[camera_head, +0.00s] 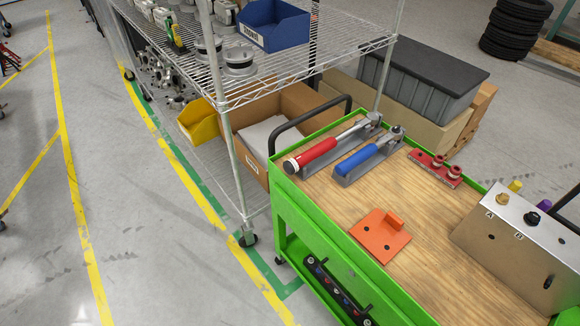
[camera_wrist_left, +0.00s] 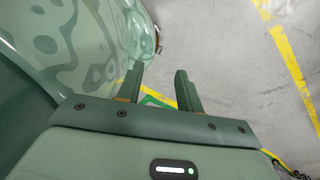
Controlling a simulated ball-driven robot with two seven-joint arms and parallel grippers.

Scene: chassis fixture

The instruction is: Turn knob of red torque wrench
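The red torque wrench (camera_head: 318,151) lies in a grey holder at the far left end of the green cart's wooden top in the head view. Its light-coloured knob end (camera_head: 291,166) points to the lower left, near the cart's edge. A blue torque wrench (camera_head: 358,160) lies beside it, also in a grey holder. My left gripper (camera_wrist_left: 164,88) shows only in the left wrist view; its two fingers are apart with nothing between them, above the floor and far from any wrench. My right gripper is in neither view.
The green cart (camera_head: 318,223) has a raised rim. On its top are an orange plate (camera_head: 380,236), a red fixture (camera_head: 435,168) and a metal box (camera_head: 518,241) marked A and B. A wire shelf (camera_head: 219,91) stands close behind.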

